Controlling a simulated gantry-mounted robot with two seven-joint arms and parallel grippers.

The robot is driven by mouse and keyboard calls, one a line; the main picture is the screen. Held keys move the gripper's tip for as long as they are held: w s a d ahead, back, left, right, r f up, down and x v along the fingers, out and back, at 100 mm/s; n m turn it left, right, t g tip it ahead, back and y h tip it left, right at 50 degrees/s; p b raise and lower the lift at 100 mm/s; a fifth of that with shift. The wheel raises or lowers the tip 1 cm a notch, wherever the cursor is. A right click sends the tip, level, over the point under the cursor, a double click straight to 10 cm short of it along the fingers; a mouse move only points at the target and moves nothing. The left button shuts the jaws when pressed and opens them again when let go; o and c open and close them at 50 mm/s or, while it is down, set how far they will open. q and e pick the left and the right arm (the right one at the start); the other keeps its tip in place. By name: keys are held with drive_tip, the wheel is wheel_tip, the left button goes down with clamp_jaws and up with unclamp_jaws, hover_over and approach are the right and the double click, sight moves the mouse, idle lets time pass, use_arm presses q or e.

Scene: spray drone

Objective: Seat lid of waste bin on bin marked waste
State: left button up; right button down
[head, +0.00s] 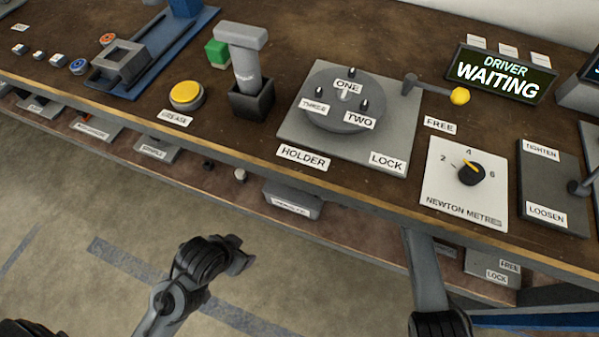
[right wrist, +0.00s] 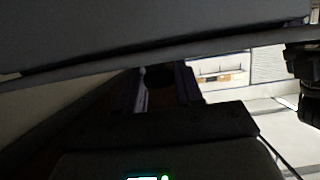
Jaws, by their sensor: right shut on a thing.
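I cannot make out a bin marked waste or its lid for certain. On the lower shelf, a grey labelled box (head: 293,203) sits under the bench edge, and its label is too small to read. Another grey labelled box (head: 157,149) stands further left. My right arm reaches up to the bench's front edge in the head view, and its gripper is hidden there. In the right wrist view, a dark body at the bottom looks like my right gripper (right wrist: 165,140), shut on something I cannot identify. My left gripper (head: 235,258) hangs empty-looking over the floor, its fingers unclear.
Open floor lies in front. A broad dark surface (right wrist: 130,35) crosses the wrist view's top.

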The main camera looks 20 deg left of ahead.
use_arm(q)
drive_tip(key=shift+d, duration=0.1)
use_arm(e)
drive_tip(key=c, duration=0.6)
unclamp_jaws()
drive_tip(key=shift+c, duration=0.2)
use_arm(q)
drive_tip(key=shift+r, duration=0.15)
